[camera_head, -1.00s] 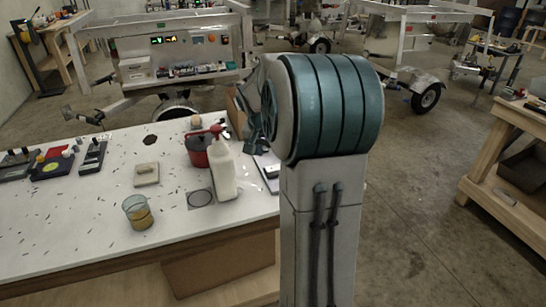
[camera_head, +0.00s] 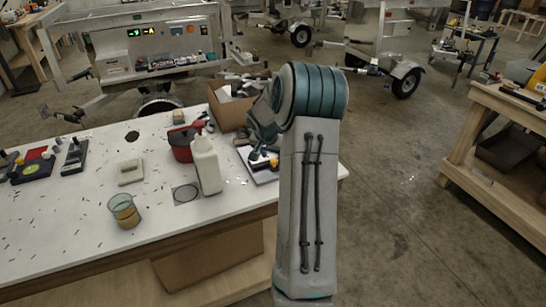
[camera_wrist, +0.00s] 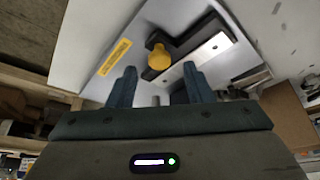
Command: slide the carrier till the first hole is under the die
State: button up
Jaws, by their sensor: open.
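In the wrist view a pale plate (camera_wrist: 92,55) with a yellow label (camera_wrist: 114,57) carries a black part (camera_wrist: 158,41) topped by a yellow knob (camera_wrist: 160,57). A silver strip (camera_wrist: 205,52) with small dark holes lies beside the black part; it may be the carrier. I cannot make out the die or tell which hole is under it. My gripper (camera_wrist: 160,72) is open, its two blue-grey fingers pointing toward the knob and strip, with nothing seen between them. In the head view my arm partly hides the plate (camera_head: 265,178) at the table's right end.
A cardboard box (camera_head: 228,112) stands behind. A glass of amber liquid (camera_head: 125,212) is near the front edge.

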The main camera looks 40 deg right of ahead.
jog(key=shift+x, duration=1.3)
jog(key=shift+c, duration=0.4)
